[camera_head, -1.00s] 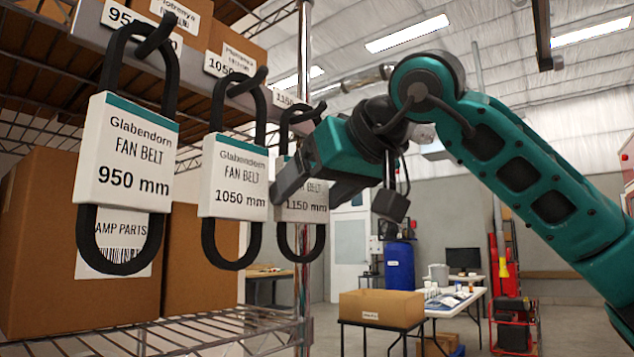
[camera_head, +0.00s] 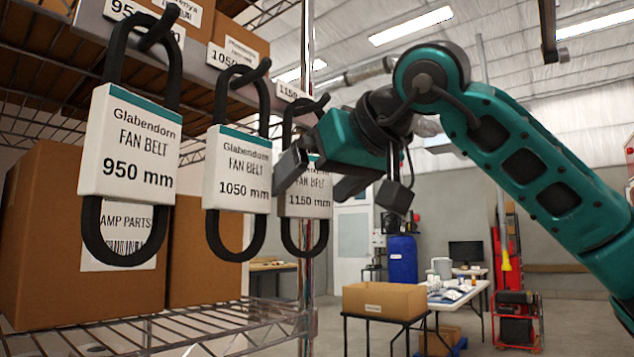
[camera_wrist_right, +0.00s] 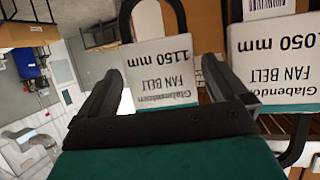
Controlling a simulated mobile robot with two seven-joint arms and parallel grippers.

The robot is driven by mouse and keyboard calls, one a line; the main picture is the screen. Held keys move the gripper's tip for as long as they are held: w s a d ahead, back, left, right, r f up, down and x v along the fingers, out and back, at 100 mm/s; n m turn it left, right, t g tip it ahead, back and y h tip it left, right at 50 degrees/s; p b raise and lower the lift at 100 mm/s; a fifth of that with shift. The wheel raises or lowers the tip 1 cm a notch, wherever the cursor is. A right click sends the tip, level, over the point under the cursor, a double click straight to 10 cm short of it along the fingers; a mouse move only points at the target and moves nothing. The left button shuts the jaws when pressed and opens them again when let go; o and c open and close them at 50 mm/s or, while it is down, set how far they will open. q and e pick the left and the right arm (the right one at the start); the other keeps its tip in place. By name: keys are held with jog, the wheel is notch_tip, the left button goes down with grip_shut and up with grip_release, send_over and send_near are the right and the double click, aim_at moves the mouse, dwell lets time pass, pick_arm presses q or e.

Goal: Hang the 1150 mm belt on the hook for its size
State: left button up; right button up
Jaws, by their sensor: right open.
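The 1150 mm belt (camera_head: 306,203) is a black loop with a white, teal-topped card, hanging upright on the rightmost hook (camera_head: 314,106). That hook's small label (camera_head: 291,91) reads 1150. In the right wrist view the belt's card (camera_wrist_right: 163,78) shows upside down, in line with the gap between the fingers. My right gripper (camera_head: 318,180) is open, its fingers close to the card and partly covering it. The fingers also show in the right wrist view (camera_wrist_right: 163,85), spread apart with no grip on the card. My left gripper is not in view.
The 1050 mm belt (camera_head: 238,190) and the 950 mm belt (camera_head: 128,140) hang on hooks to the left, the 1050 mm one close to my right gripper. Cardboard boxes (camera_head: 60,230) stand on a wire shelf behind. A cardboard box on a table (camera_head: 384,300) stands farther back.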

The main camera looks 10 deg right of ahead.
jog(key=p+v, duration=0.1)
jog(key=v, duration=1.2)
jog(key=shift+a, duration=0.1)
